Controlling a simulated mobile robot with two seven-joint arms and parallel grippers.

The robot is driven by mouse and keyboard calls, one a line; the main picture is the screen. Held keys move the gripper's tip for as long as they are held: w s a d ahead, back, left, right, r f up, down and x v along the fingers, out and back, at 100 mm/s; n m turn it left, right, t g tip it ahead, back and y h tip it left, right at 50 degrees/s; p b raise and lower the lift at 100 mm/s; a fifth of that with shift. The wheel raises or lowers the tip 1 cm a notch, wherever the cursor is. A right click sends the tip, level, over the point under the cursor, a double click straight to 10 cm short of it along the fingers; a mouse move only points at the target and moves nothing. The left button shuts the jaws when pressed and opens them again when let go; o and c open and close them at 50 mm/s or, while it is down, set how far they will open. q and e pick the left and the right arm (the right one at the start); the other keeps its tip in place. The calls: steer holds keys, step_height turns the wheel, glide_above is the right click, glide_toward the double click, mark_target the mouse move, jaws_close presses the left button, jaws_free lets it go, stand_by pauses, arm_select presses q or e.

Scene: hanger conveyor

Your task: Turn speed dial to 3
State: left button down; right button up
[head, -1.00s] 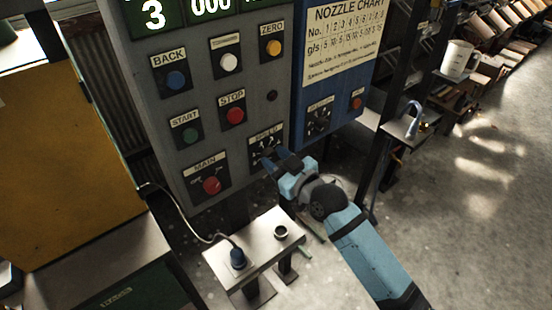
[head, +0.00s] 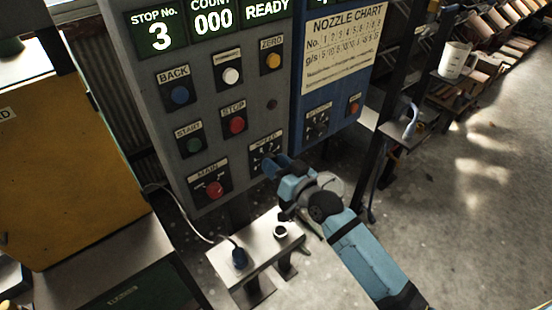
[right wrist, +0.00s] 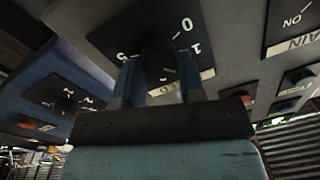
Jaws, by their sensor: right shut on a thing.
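The speed dial (head: 266,154) is on a dark plate low on the grey control panel, under a label reading SPEED. In the right wrist view the dark dial knob (right wrist: 158,58) sits between my fingers, with the numbers 0, 1 and 5 showing around it. My right gripper (head: 273,164) is shut on the knob; it also shows in the right wrist view (right wrist: 160,75). The fingers and knob hide part of the scale, and I cannot tell which number the pointer is on. My left gripper is not in view.
Beside the dial are the red main switch (head: 214,189), the red stop button (head: 237,125) and a second dial (head: 318,121) on the blue panel. A white jug (head: 455,60) stands at upper right.

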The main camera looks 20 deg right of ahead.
steer(key=m+p, duration=0.2)
steer(key=m, duration=0.4)
steer(key=m+p, duration=0.1)
steer(key=m, duration=0.5)
steer(key=shift+t+h+p, duration=0.3)
steer(key=shift+h+p, duration=0.1)
steer(key=shift+f+m, duration=0.1)
steer(key=shift+m, duration=0.3)
steer(key=o, duration=0.9)
